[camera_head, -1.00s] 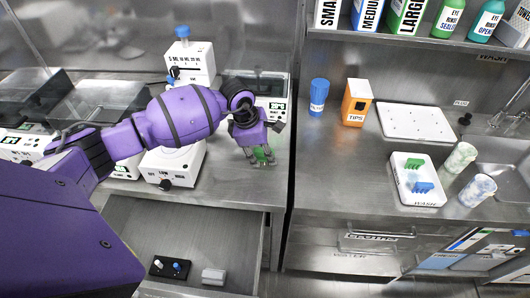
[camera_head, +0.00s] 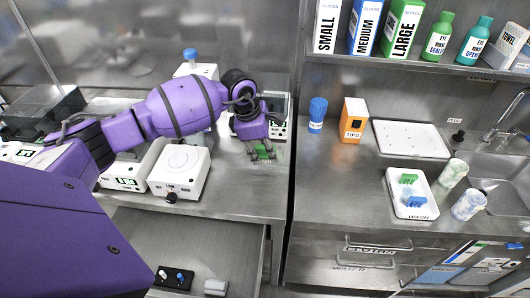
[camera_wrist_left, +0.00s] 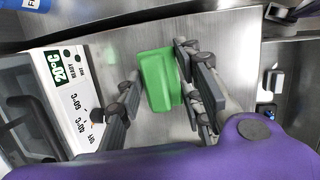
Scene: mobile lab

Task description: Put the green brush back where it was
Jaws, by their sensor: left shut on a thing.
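My left gripper (camera_head: 262,152) is over the steel counter in front of a small white heating device (camera_head: 277,105). It is shut on a smooth green block-like thing, which I take for the green brush (camera_head: 264,151). In the left wrist view the green brush (camera_wrist_left: 158,80) sits between the fingers, close against the right-hand ones. Whether it touches the counter I cannot tell. A green toothed piece (camera_head: 408,179) and a blue toothed piece (camera_head: 414,202) lie in the white wash tray (camera_head: 396,186) at the right. My right gripper is not in view.
A white stirrer-like device (camera_head: 180,168) stands left of the gripper. An open drawer (camera_head: 150,232) lies below the counter's front edge. Two speckled cups (camera_head: 469,204) stand beside the tray.

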